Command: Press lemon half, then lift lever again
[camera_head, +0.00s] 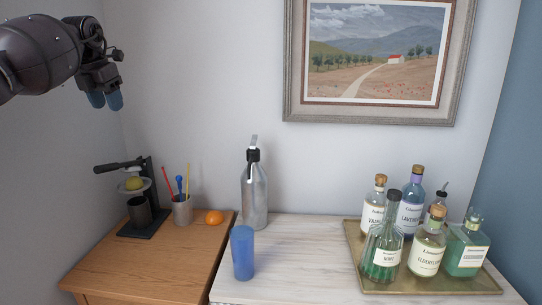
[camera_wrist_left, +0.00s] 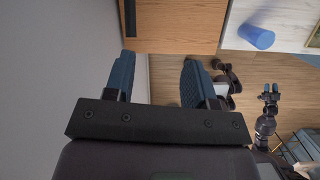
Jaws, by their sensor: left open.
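A dark lever press (camera_head: 144,200) stands on the wooden cabinet at the left in the head view. Its lever (camera_head: 119,166) sticks out to the left, roughly level. A yellow lemon half (camera_head: 134,183) sits in the press on a pale dish, above a dark cup (camera_head: 139,212). My left gripper (camera_head: 106,101) is high above the press, near the left wall, with blue fingertips pointing down. It is open and empty; in the left wrist view its two fingers (camera_wrist_left: 153,75) stand apart. My right gripper is not in the head view.
On the wooden cabinet (camera_head: 185,262) are a utensil cup (camera_head: 182,210) and an orange (camera_head: 214,217). A tall bottle (camera_head: 254,190) and blue tumbler (camera_head: 243,252) stand to the right. A tray (camera_head: 380,287) holds several bottles. Air between gripper and press is clear.

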